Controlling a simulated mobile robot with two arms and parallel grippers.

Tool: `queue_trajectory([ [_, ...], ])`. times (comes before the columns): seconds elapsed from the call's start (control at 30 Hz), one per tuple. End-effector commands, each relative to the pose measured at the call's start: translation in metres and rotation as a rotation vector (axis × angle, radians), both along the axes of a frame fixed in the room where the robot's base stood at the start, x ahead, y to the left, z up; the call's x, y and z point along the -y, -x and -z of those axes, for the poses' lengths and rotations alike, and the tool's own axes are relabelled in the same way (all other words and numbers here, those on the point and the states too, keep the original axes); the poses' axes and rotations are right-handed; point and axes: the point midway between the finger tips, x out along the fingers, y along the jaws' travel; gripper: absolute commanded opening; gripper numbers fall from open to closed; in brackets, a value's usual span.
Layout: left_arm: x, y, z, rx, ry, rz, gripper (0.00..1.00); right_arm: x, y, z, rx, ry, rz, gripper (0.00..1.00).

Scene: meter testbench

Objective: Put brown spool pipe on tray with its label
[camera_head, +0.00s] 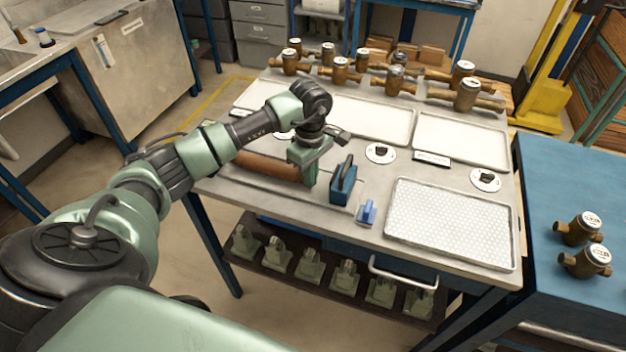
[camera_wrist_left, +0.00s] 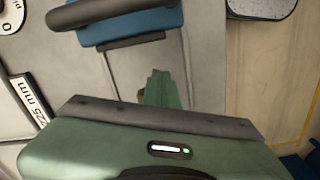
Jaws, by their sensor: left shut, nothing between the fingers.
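The brown spool pipe (camera_head: 262,166) lies on the left part of the bench, partly behind my left arm. My left gripper (camera_head: 309,178) is shut and empty at the pipe's right end; I cannot tell whether it touches the pipe. Its green fingers (camera_wrist_left: 162,88) also show in the left wrist view, where I cannot make out the pipe. Pale trays stand along the back: one in the middle (camera_head: 372,120), one at right (camera_head: 463,142), one at left partly hidden by my arm. A small label plate (camera_head: 432,158) lies before the right tray; a label in the wrist view (camera_wrist_left: 32,105) reads 225 mm.
A blue block with a black handle (camera_head: 343,186) stands just right of the gripper and shows in the wrist view (camera_wrist_left: 130,24). A smaller blue piece (camera_head: 367,212) and a textured tray (camera_head: 452,222) lie in front. Several brass meters (camera_head: 395,80) line the back edge.

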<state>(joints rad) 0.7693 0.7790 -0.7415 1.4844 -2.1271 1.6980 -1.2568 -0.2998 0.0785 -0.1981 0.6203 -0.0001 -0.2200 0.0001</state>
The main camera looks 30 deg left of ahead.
Motion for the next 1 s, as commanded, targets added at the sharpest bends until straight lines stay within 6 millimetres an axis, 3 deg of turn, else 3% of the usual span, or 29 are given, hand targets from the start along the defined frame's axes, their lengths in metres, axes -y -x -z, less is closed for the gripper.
queue_trajectory([
  [0.1, -0.011, -0.001, 0.003, 0.002, -0.003, -0.004, 0.00, -0.005, 0.000, 0.013, 0.000, -0.006, -0.001, 0.34],
  [0.57, -0.012, -0.001, -0.006, -0.001, -0.001, -0.004, 0.00, -0.002, 0.000, 0.006, -0.001, -0.003, -0.003, 0.34],
  [0.77, -0.014, 0.001, -0.036, 0.001, -0.003, -0.007, 0.00, 0.001, 0.000, -0.012, -0.001, 0.002, -0.004, 0.34],
  [1.0, -0.016, 0.005, -0.083, 0.001, -0.002, -0.013, 0.00, 0.003, 0.000, -0.039, 0.000, 0.003, -0.003, 0.34],
])
